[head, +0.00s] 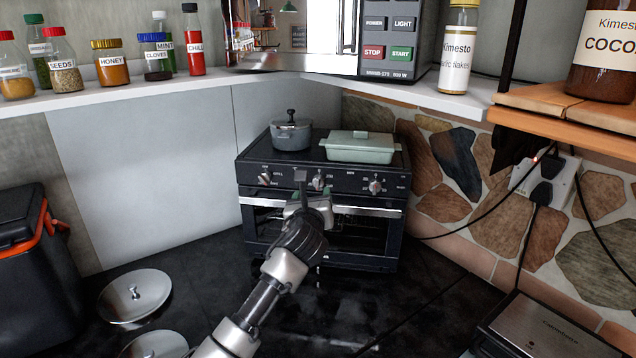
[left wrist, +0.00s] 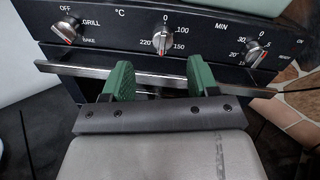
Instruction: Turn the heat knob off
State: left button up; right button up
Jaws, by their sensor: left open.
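A black toaster oven (head: 350,228) stands in the corner with three silver knobs on its front panel. The middle knob (left wrist: 165,42) lies under the °C mark, with 0, 100, 150 and 220 around it; it also shows in the head view (head: 318,181). The left knob (left wrist: 66,31) is marked OFF, GRILL and BAKE, and the right knob (left wrist: 256,50) is marked MIN. I cannot tell the middle knob's exact setting. My left gripper (left wrist: 160,76) is open and empty, its green fingertips just below the middle knob and apart from it. My right gripper is not in view.
A grey pot (head: 291,134) and a pale green lidded dish (head: 359,147) sit on the oven. The oven's handle bar (left wrist: 90,71) runs below the knobs. Pot lids (head: 134,295) lie at left, a grill (head: 545,330) at lower right. A black cable crosses the counter.

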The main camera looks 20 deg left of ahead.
aim_at(318, 185)
pick_arm(q)
jog(key=shift+w+a+f, duration=0.1)
jog(key=shift+w+a, duration=0.05)
jog(key=shift+w, duration=1.05)
jog(key=shift+w+a, duration=0.15)
jog(key=shift+w, duration=1)
jog(key=shift+w+a+f, duration=0.1)
jog(key=shift+w+a, duration=0.05)
jog(key=shift+w, duration=1.05)
jog(key=shift+r, duration=0.1)
jog(key=c, duration=0.9)
